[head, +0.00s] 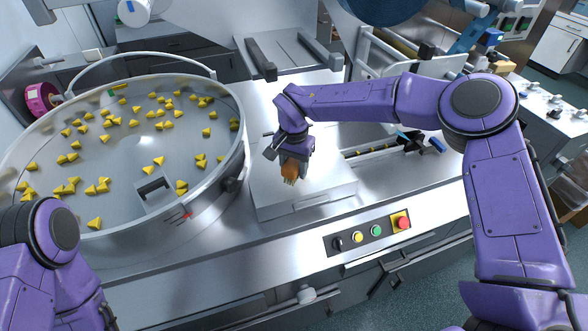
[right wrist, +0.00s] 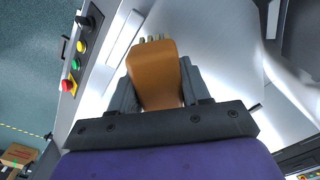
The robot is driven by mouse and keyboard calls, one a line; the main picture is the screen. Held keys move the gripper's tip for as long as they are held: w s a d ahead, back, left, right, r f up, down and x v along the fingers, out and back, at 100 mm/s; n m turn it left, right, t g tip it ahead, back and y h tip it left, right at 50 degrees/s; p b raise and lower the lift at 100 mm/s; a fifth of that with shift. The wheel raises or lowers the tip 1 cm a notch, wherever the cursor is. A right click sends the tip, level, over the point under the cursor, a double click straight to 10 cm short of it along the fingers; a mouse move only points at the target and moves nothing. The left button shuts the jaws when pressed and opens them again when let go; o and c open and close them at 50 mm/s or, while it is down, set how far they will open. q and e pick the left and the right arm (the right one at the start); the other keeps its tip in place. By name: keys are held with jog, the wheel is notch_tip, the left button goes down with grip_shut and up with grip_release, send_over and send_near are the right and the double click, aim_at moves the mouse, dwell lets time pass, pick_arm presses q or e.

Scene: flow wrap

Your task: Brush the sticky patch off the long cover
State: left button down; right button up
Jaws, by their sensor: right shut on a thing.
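My right gripper (head: 287,157) is shut on a brush with an orange-brown handle (head: 290,170). In the right wrist view the handle (right wrist: 155,75) sits between the two dark fingers, with short pale bristle tufts at its far end. The brush is over the left part of the long steel cover (head: 325,192), bristles toward the cover's near side. I cannot tell whether the bristles touch it. No sticky patch can be made out on the cover. My left gripper is out of view; only part of my left arm shows.
A large round bowl (head: 120,213) with yellow pieces stands left of the cover. A control panel with buttons (head: 376,230) is on the machine's front. A blue film roll (head: 375,8) is at the back. The front steel ledge is clear.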

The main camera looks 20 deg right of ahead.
aim_at(294, 160)
jog(key=shift+r, duration=0.55)
jog(key=shift+w, duration=0.1)
jog(key=shift+r, duration=1.5)
jog(key=shift+f, duration=0.1)
